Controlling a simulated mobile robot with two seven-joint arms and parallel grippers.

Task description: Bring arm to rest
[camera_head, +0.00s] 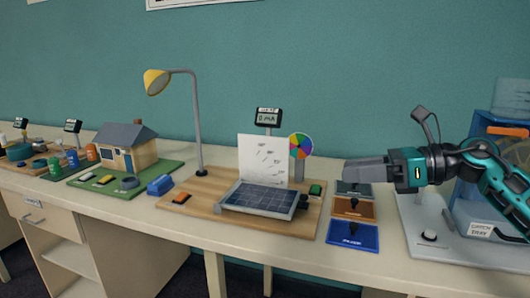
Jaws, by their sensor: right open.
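My right gripper (350,171) comes in from the right on its teal and black arm. My left gripper is out of view.
A wooden board (190,208) carries a solar panel (262,198), a yellow lamp (157,82), a colour wheel (300,146) and a small display (268,116). Blue (352,237) and brown plates lie below my gripper. A catch-tray unit (450,240) stands right. A model house (125,148) stands left.

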